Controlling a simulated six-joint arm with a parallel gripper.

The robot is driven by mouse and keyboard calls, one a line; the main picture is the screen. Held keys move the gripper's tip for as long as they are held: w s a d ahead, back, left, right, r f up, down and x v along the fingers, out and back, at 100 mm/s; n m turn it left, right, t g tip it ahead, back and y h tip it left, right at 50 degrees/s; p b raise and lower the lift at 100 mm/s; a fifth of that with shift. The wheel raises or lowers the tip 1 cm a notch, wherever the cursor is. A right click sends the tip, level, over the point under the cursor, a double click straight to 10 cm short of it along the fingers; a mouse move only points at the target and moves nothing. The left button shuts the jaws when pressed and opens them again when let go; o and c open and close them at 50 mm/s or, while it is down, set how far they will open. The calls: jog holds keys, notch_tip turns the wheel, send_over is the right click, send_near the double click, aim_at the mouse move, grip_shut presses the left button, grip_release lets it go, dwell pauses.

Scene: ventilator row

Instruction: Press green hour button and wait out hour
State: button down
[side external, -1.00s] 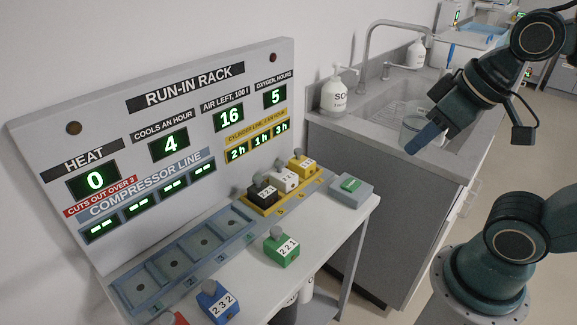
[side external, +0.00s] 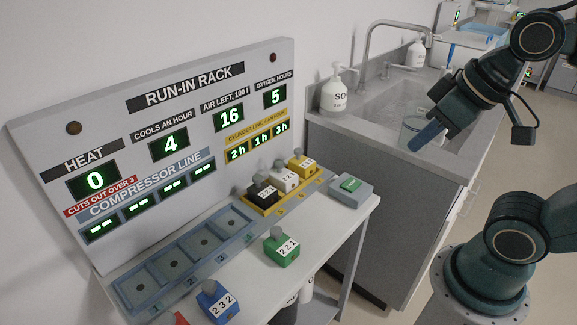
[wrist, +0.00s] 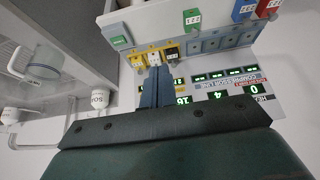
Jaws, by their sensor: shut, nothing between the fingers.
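The green hour button (side external: 351,184) sits on top of a grey box (side external: 343,196) at the right end of the rack's bench; it also shows in the wrist view (wrist: 118,40). My gripper (side external: 414,146) is shut and empty, up and to the right of the button in the side view, apart from it. In the wrist view its closed fingers (wrist: 156,74) overlap the rack. The run-in rack (side external: 190,100) reads heat 0, cools an hour 4, air left 16 and oxygen hours 5. The cylinder line shows 2h, 1h, 3h; the compressor line shows dashes.
Black (side external: 262,192), white (side external: 284,180) and yellow (side external: 302,168) blocks stand in the yellow cylinder line. Green (side external: 281,250), blue (side external: 217,303) and red (side external: 180,319) blocks stand on the bench front. The compressor slots (side external: 172,265) are empty. A sink counter (side external: 385,155) stands behind.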

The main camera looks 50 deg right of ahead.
jog(key=shift+w, duration=0.1)
dwell(0.7)
jog(key=m+t+y, duration=0.2)
jog(key=m+t, duration=0.1)
jog(key=m, duration=2.2)
send_over(356, 184)
notch_tip(356, 184, down, 19)
jog(key=shift+a, duration=0.15)
jog(key=shift+f, duration=0.1)
jog(key=shift+f, duration=4.3)
jog(key=shift+f, duration=0.55)
